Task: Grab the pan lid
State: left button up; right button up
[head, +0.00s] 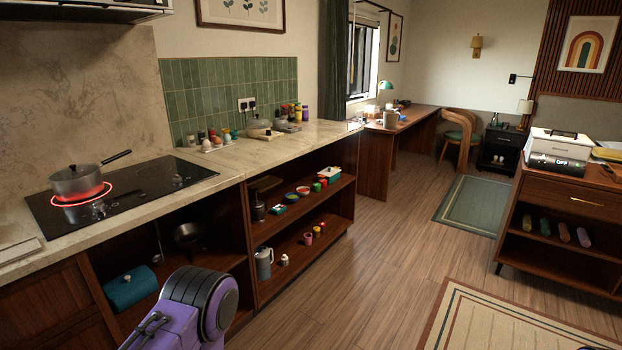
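A grey metal pan (82,186) stands on the black cooktop at the left, its dark handle pointing to the back right. The pan lid (75,172) appears to sit on top of the pan, with a small dark knob at its centre. The burner ring under the pan glows red. A purple and black part of my own arm shows at the bottom, in front of the lower shelves and well apart from the pan. No gripper fingers are visible in the head view.
The cooktop (140,190) is set in a pale stone counter (225,160). Eggs, jars and a board stand further back on the counter. Open shelves (300,228) below hold small items, a dark pan (188,233) and a teal box (130,288).

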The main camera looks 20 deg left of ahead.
aim_at(73, 172)
jog(key=u, duration=0.95)
jog(key=i, duration=0.85)
jog(key=u, duration=0.85)
